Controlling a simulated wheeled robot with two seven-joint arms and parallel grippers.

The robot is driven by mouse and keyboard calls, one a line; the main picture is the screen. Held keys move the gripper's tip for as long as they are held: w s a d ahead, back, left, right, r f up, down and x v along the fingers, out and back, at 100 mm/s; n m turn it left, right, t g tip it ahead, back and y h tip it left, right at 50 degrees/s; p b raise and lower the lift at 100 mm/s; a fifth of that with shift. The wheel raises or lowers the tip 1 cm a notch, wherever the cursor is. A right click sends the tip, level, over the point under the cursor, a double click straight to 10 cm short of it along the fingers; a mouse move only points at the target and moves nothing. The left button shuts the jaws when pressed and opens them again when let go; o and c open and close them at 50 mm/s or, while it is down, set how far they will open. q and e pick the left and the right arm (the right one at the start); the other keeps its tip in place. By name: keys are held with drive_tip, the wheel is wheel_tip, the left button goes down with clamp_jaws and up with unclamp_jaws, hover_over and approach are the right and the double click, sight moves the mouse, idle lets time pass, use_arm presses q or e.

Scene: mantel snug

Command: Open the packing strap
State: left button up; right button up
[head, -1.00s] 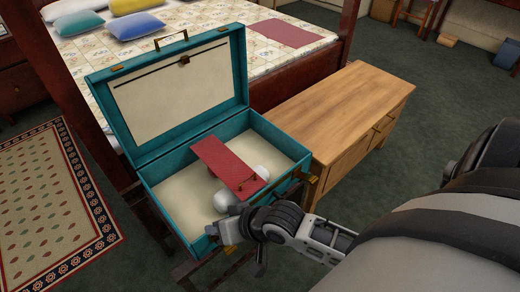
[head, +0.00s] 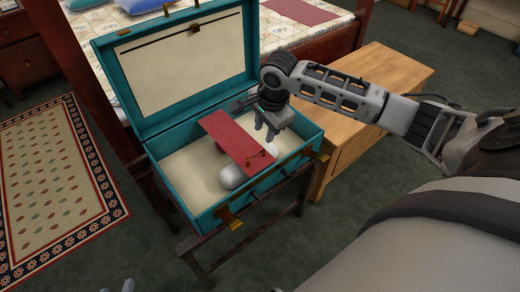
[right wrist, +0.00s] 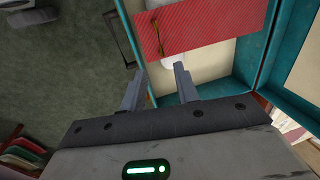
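The teal suitcase (head: 205,222) stands open, its lid raised at the back. A wide red packing strap (head: 228,137) lies across its inside, over white rounded items (head: 232,177). A thin brass fitting (head: 256,158) sits near the strap's front end. The strap also shows in the right wrist view (right wrist: 215,22). My right gripper (head: 266,133) is over the suitcase's right part, just right of the strap. In the right wrist view its fingers (right wrist: 160,76) are apart and empty, close to the strap's edge. A small grey tip of my left gripper (head: 128,286) shows at the bottom edge; its fingers cannot be read.
The suitcase rests on a dark wooden stand (head: 210,252). A wooden cabinet (head: 345,150) stands to its right, partly behind my right arm. A bed (head: 345,35) is behind. A patterned rug (head: 55,190) lies at left, with open floor between.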

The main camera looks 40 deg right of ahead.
sight(259, 153)
drive_tip(key=f, duration=0.3)
drive_tip(key=w+f+b, duration=0.1)
drive_tip(key=f, duration=0.2)
drive_tip(key=w+f+b, duration=0.1)
drive_tip(key=f, duration=0.2)
drive_tip(key=shift+f, duration=0.3)
drive_tip(key=shift+c, duration=0.3)
clamp_jaws()
